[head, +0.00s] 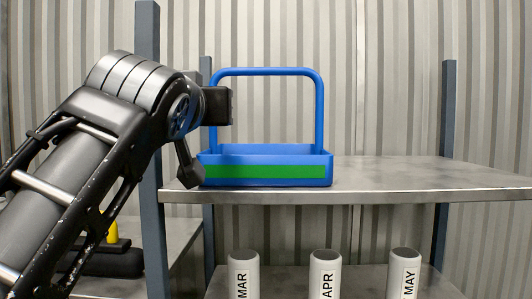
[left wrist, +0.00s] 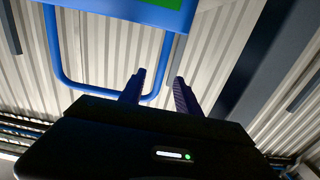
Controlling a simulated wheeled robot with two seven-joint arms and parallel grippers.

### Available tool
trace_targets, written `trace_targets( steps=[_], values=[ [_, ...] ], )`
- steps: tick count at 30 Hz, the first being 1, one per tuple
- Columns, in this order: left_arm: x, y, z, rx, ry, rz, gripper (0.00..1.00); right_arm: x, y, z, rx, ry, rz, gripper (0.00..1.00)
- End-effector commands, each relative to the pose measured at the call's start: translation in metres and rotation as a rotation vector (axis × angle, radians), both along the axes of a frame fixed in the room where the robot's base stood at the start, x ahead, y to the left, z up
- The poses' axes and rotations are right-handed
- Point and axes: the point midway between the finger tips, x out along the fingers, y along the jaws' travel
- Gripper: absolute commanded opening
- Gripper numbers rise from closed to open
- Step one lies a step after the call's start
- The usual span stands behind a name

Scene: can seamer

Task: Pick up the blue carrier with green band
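The blue carrier (head: 265,149) stands upright on the upper shelf in the head view. It has a green band (head: 265,172) across its front and a tall blue hoop handle (head: 320,112). My left gripper (head: 218,105) is at the handle's left post and covers part of it. In the left wrist view, the left gripper (left wrist: 159,76) has its two fingers apart. One handle post shows in the gap between them. I cannot tell whether the post is between the fingers or just beyond the tips. The carrier (left wrist: 150,10) shows at that view's top edge. My right gripper is out of view.
The metal shelf (head: 430,172) is bare to the right of the carrier. Blue-grey uprights (head: 147,120) stand at its corners. Labelled white cylinders (head: 325,275) marked MAR, APR and MAY stand on the lower level. A corrugated wall (head: 390,70) is behind.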

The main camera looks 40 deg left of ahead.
Motion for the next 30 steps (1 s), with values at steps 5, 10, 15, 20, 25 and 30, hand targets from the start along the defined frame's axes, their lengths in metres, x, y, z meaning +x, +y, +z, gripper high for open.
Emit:
trace_targets(
  steps=[5,10,15,20,25,30],
  values=[
    [0.013,0.010,0.001,-0.001,0.001,0.000,0.40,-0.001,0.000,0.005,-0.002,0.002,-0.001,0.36],
    [0.013,0.010,0.000,0.000,0.000,0.000,0.40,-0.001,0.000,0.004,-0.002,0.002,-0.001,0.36],
    [0.016,0.012,0.001,-0.001,0.001,0.000,0.40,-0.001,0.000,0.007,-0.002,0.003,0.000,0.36],
    [0.030,0.025,0.003,-0.001,0.004,0.002,0.40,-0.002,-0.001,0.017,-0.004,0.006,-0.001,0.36],
    [0.049,0.039,0.002,-0.001,0.002,0.001,0.40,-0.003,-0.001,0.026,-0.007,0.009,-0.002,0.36],
    [0.054,0.044,0.000,0.001,0.001,0.001,0.40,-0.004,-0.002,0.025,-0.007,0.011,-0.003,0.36]
  ],
)
